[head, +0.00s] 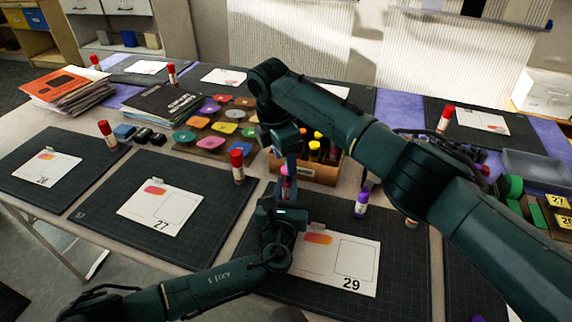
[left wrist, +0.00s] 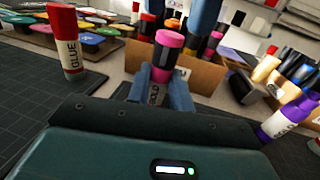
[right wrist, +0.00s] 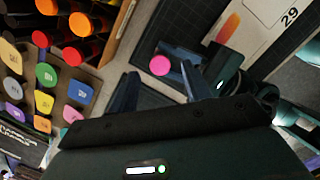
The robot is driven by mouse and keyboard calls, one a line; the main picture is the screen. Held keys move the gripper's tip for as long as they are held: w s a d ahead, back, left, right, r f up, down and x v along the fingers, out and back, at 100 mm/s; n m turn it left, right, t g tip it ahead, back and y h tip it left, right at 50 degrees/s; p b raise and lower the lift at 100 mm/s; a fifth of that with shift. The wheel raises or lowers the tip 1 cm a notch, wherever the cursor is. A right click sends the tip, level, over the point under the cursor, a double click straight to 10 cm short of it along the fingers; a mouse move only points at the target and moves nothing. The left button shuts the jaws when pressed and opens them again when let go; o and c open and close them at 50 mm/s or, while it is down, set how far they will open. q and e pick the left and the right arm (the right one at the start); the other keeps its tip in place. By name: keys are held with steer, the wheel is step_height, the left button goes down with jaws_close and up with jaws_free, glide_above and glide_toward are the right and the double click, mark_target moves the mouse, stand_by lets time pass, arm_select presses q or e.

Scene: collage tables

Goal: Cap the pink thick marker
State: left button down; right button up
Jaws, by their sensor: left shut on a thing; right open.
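The pink thick marker (left wrist: 160,74) stands upright in my left gripper (left wrist: 158,92), which is shut around its lower barrel. Its upper part has a pink top (left wrist: 170,40) above a dark section; a pink band shows below. In the head view the pink marker (head: 286,184) is partly hidden by the arms. My right gripper (head: 288,150) is open above it. In the right wrist view the round pink top (right wrist: 160,65) lies between the spread fingers of my right gripper (right wrist: 158,84), with gaps on both sides.
A wooden box of thick markers (head: 316,172) stands just behind the grippers. A card numbered 29 (head: 345,264) lies on the dark mat. Coloured pads (head: 210,125) lie behind left.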

step_height(320, 180, up, 9)
steer(key=a, duration=0.1)
steer(key=shift+s+f, duration=0.15)
steer(key=shift+s, duration=0.2)
steer(key=shift+a, duration=0.1)
arm_select(q)
steer(key=c, duration=1.2)
jaws_free()
steer(key=shift+o, duration=0.2)
steer(key=shift+s, duration=0.1)
steer(key=s, duration=0.4)
steer(key=s+a, duration=0.1)
steer(key=s, duration=0.8)
steer(key=shift+a+p, duration=0.25)
steer(key=shift+p, duration=0.05)
arm_select(e)
steer(key=shift+r, duration=0.2)
arm_select(q)
steer(key=shift+w, duration=0.1)
